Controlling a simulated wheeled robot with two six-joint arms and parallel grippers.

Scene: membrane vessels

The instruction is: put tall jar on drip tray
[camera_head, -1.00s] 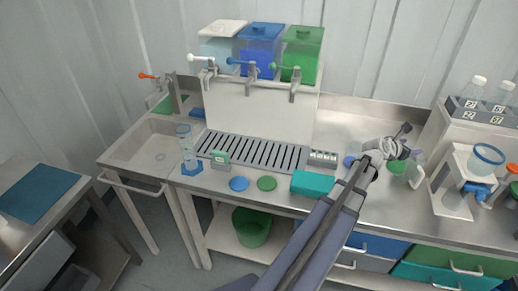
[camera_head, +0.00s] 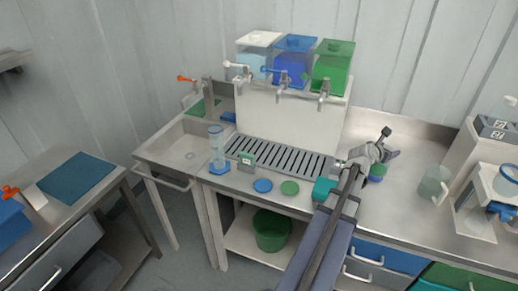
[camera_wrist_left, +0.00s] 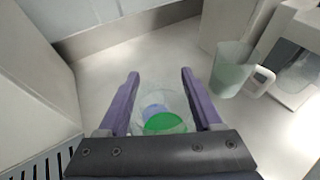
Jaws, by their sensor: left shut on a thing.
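My left gripper (camera_head: 372,156) is over the steel counter, just right of the drip tray (camera_head: 282,157), a slotted metal grille in front of the white tap stand. In the left wrist view its purple fingers (camera_wrist_left: 161,88) are shut on a clear, round-rimmed vessel, which I take for the tall jar (camera_wrist_left: 177,102). Blue and green discs show through or under it. In the head view the arm mostly hides the jar, and a small blue and green patch (camera_head: 377,172) shows below the gripper. My right gripper is not in view.
A clear measuring cylinder (camera_head: 217,150) stands on a blue base at the tray's left. A blue disc (camera_head: 262,185), a green disc (camera_head: 289,188) and a teal block (camera_head: 323,188) lie in front. A clear mug (camera_head: 432,184) stands to the right. Taps (camera_head: 324,92) overhang the tray's back.

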